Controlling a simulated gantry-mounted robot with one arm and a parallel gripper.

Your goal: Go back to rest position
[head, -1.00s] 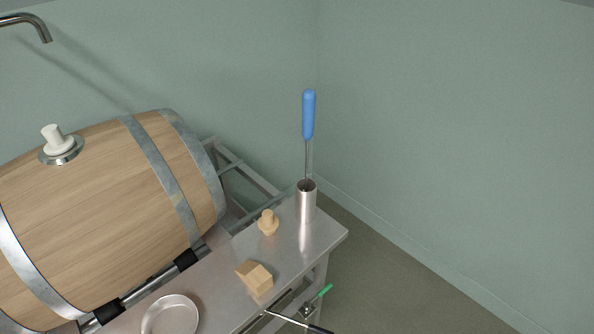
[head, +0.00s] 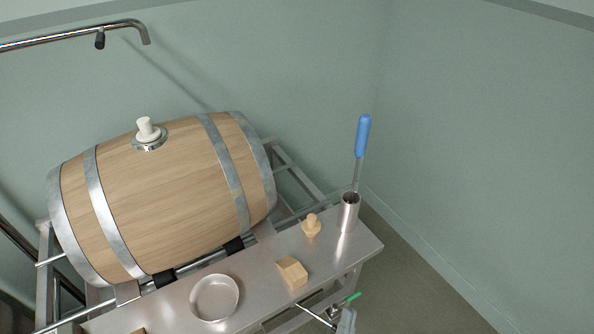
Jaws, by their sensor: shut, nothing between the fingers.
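My gripper is not visible in the head view, and neither is any part of my arm that I can make out. A wooden barrel (head: 170,195) with metal hoops lies on its side on a steel rack. A white bung (head: 147,129) stands in its top. A blue-handled tool (head: 363,137) stands upright, slightly tilted, in a steel cylinder (head: 349,214) on the steel bench (head: 262,268).
On the bench are a wooden bung (head: 311,226), a wooden block (head: 292,272) and a round steel dish (head: 214,298). A bent steel pipe (head: 75,38) reaches in at upper left. A green-tipped item (head: 353,297) shows below the bench edge. Floor at right is clear.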

